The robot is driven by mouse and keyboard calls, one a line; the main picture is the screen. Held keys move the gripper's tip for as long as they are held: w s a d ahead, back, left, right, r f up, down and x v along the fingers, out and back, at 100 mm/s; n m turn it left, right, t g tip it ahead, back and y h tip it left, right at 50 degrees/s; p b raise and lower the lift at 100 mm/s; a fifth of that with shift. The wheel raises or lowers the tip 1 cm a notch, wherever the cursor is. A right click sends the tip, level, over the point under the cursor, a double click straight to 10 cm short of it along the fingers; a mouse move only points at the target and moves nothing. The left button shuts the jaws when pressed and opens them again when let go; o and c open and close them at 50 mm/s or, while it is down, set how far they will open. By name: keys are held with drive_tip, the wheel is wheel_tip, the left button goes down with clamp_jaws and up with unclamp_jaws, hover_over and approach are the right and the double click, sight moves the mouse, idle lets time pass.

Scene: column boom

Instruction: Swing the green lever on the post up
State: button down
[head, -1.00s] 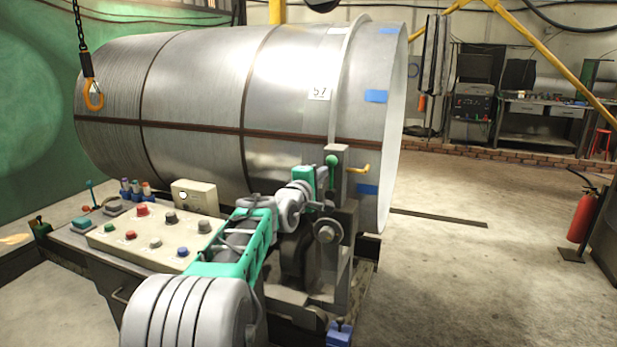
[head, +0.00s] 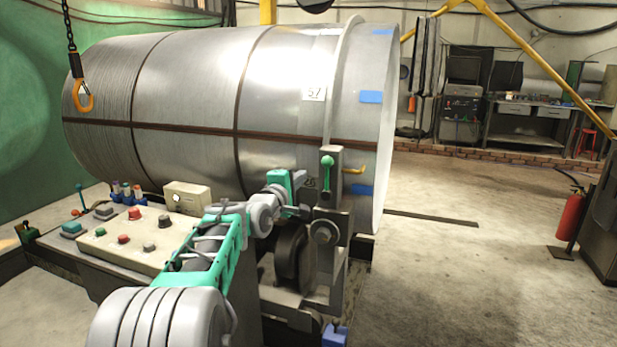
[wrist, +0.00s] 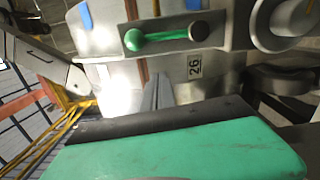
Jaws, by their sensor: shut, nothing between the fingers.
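The green lever (head: 327,174) is on the front face of the grey metal post (head: 329,208). It stands upright, with its round green knob at the top and its pivot below. In the wrist view the lever (wrist: 165,36) lies sideways across the picture, with the knob at the left and the dark pivot at the right. My gripper (head: 301,211) is left of the post, lower than the knob, and looks apart from the lever. In the wrist view my gripper's grey fingers (wrist: 156,92) are together and empty, with a gap between them and the lever.
A large metal drum (head: 200,95) lies behind the post. A round wheel (head: 323,232) is lower on the post. A control panel (head: 130,238) stands at left. Open floor (head: 470,250) lies to the right.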

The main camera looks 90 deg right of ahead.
drive_tip(key=v, duration=0.8)
drive_tip(key=shift+r, duration=0.15)
